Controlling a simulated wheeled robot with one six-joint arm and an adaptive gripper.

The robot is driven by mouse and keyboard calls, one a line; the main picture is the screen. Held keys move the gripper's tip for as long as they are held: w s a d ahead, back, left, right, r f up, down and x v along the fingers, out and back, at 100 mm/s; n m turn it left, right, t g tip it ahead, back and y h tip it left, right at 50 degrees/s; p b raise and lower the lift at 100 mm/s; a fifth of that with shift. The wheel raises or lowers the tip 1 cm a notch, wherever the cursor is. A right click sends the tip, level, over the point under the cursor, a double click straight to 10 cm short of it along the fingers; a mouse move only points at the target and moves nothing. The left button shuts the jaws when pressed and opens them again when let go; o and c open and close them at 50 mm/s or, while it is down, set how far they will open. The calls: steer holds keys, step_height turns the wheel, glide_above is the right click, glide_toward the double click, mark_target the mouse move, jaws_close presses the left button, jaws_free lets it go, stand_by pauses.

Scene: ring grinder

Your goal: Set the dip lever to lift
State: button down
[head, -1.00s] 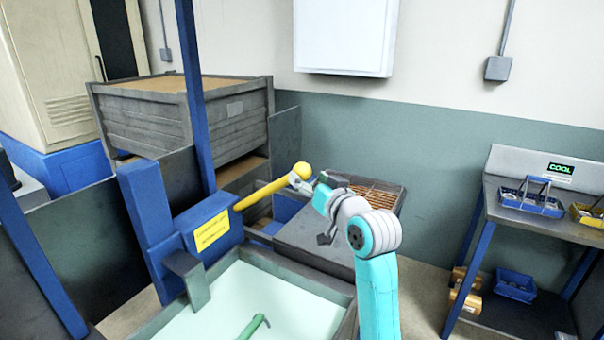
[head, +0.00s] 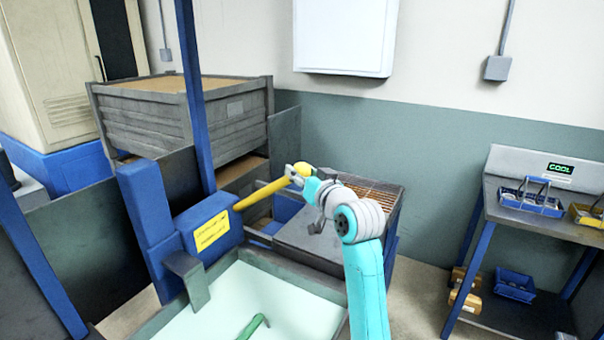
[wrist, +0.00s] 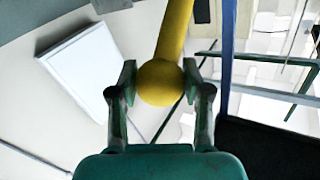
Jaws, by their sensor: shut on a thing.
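The dip lever (head: 262,192) is a yellow bar with a round knob. It slants up to the right from a blue housing (head: 212,228) with a yellow label too small to read. My gripper (head: 298,171) is at the knob end of the lever and partly covers it in the head view. In the wrist view, the knob (wrist: 160,83) sits between the two fingers of my gripper (wrist: 160,86), which are shut on it. The bar runs up from the knob there.
A pale green bath (head: 260,295) with a green hooked bar (head: 254,326) lies below the lever. A grey bench with a brown grate (head: 368,190) stands behind my arm. A grey crate (head: 180,110) is at the back left. A stand with blue bins (head: 530,203) is at right.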

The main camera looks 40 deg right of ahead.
steer(key=shift+m+t, duration=0.4)
steer(key=shift+t, duration=0.2)
steer(key=shift+s+d+f, duration=0.4)
steer(key=shift+s+f, duration=0.6)
steer(key=shift+f, duration=2.85)
steer(key=shift+s+d+f, duration=0.35)
steer(key=shift+s+f, duration=0.7)
steer(key=shift+f, duration=2.8)
steer(key=shift+s+d+f, duration=0.4)
steer(key=shift+s+f, duration=0.6)
steer(key=shift+f, duration=2.85)
steer(key=c, duration=0.5)
jaws_free()
steer(key=shift+w, duration=0.1)
step_height(320, 180, up, 10)
steer(key=shift+r, duration=0.1)
